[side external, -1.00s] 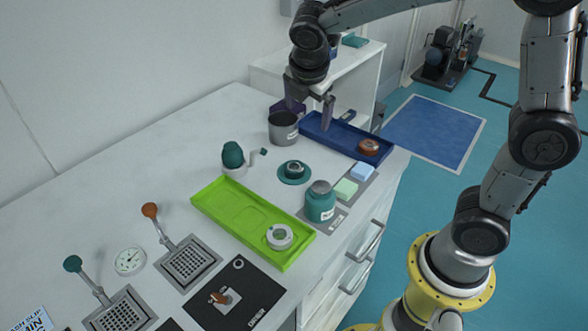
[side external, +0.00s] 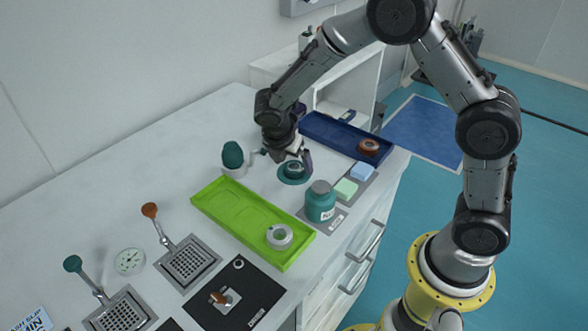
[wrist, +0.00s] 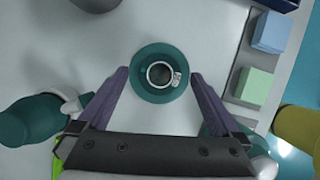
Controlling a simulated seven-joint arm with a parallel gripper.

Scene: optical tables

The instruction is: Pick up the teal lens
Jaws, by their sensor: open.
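The teal lens (side external: 293,169) is a small ring-shaped piece with a pale rim and dark centre, on a round teal base (side external: 284,180) on the white bench. In the wrist view the lens (wrist: 160,74) is near the picture centre, its teal base (wrist: 160,51) around it. My gripper (side external: 298,160) is pointing down over it, open and empty. In the wrist view its purple fingers (wrist: 159,77) lie on either side of the base. Height above the lens is hard to tell; no contact shows.
A green-topped holder (side external: 232,157) stands close left of my gripper. A teal jar (side external: 320,202) and light blocks (side external: 346,189) are to the right. The green tray (side external: 215,207) is in front, the blue tray (side external: 325,127) behind.

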